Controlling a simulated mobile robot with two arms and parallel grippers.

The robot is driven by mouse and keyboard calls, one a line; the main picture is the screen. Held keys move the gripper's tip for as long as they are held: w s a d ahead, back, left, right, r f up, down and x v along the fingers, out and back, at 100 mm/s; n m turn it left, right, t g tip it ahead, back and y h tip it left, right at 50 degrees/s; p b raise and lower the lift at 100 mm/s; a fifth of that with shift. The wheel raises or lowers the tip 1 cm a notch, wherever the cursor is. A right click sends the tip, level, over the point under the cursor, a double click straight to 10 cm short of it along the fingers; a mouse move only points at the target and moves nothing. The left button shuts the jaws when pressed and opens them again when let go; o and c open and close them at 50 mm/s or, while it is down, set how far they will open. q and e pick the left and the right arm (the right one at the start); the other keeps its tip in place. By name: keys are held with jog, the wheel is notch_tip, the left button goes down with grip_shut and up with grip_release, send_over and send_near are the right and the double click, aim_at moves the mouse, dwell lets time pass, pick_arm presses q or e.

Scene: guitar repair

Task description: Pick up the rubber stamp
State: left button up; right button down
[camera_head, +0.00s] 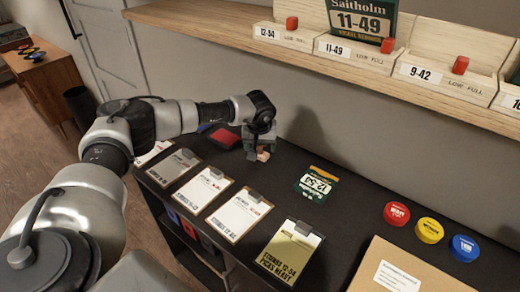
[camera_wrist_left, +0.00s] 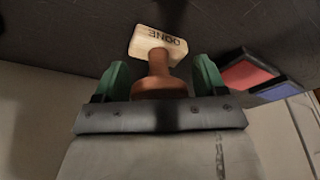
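The rubber stamp (camera_wrist_left: 152,48) has a brown, rounded handle (camera_wrist_left: 159,84) and a pale block lettered "DONE". In the left wrist view the handle lies between the two green fingers of my left gripper (camera_wrist_left: 160,82), with a visible gap on each side. The gripper is open around the handle. In the head view my left gripper (camera_head: 262,146) is low over the back of the dark bench, and a small part of the stamp (camera_head: 263,156) shows beneath it. My right gripper is not in view.
A red pad (camera_head: 224,138) lies just left of the gripper. Several clipboards line the front of the dark bench (camera_head: 275,182). A 12-54 string pack (camera_head: 316,184), coloured round tins (camera_head: 397,213) and a cardboard box (camera_head: 385,262) are rightward. A wooden shelf (camera_head: 330,62) overhangs behind.

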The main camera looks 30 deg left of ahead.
pick_arm(q)
jog(key=c, duration=0.8)
jog(key=shift+o, duration=0.2)
jog(key=shift+r, duration=0.1)
jog(key=shift+r, duration=0.25)
jog(key=r, duration=0.2)
jog(key=d+r+b, duration=0.1)
jog(key=r, duration=0.1)
jog(key=shift+w+d, duration=0.15)
jog(key=w+d+r+b, duration=0.1)
jog(key=d+r+b, duration=0.1)
jog(key=d+r, duration=0.4)
jog(key=d, duration=0.4)
jog(key=shift+w+d+r, duration=0.15)
jog(key=shift+w+r, duration=0.05)
jog(key=shift+w, duration=0.15)
